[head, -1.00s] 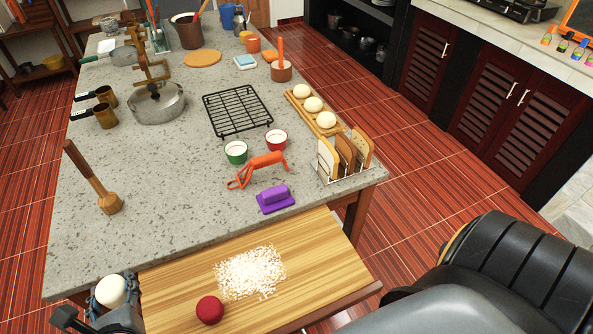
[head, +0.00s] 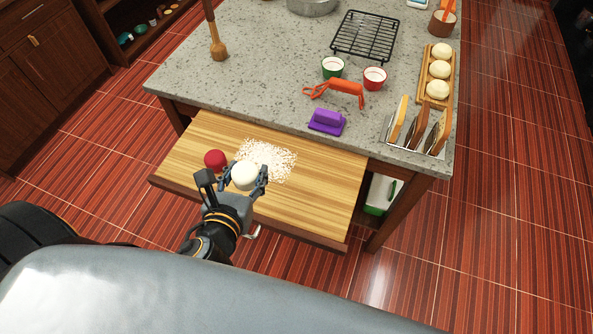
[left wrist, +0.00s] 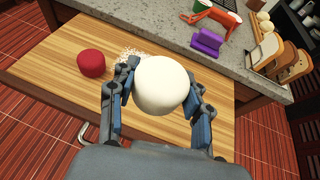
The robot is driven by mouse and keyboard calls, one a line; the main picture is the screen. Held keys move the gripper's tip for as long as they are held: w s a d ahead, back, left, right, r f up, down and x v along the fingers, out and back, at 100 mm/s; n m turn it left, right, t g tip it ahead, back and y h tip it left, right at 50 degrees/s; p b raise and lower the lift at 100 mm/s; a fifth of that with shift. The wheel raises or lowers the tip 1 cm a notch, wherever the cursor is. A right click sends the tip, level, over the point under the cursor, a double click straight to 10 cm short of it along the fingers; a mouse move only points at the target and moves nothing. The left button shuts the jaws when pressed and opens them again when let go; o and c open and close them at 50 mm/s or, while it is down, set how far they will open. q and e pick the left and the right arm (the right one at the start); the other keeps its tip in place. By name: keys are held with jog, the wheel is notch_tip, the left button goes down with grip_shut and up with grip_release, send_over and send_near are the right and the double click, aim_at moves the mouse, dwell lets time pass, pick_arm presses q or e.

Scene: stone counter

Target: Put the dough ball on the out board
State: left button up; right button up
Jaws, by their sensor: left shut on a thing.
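The white dough ball (head: 244,176) is between the fingers of my left gripper (head: 244,182), which is shut on it. In the left wrist view the dough ball (left wrist: 160,84) fills the space between both fingers. The pull-out wooden board (head: 320,190) extends from under the counter, below the gripper. The gripper and ball appear over the board; whether the ball touches it is hard to tell. A patch of white flour (head: 270,158) lies on the board just behind the ball. My right gripper is not in view.
A dark red round object (head: 215,160) stands on the board left of the ball. The board's right part is clear.

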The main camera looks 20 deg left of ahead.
pick_arm(q)
jog(key=w+d+f, duration=0.4)
jog(key=w+d, duration=0.1)
jog(key=w, duration=0.2)
send_over(300, 181)
jog(key=f, duration=0.2)
jog(key=s+a+f, duration=0.1)
jog(key=f, duration=0.1)
jog(key=shift+b, duration=0.3)
jog(key=shift+w+d+f, duration=0.3)
jog(key=shift+w+f, duration=0.1)
jog(key=shift+f, duration=0.2)
jog(key=shift+w+d+f+b, duration=0.15)
jog(key=shift+f+b, duration=0.3)
jog(key=shift+f, duration=1.25)
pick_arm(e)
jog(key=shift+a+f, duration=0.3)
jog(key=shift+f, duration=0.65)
pick_arm(q)
jog(key=shift+f, duration=0.15)
jog(key=o, duration=1.2)
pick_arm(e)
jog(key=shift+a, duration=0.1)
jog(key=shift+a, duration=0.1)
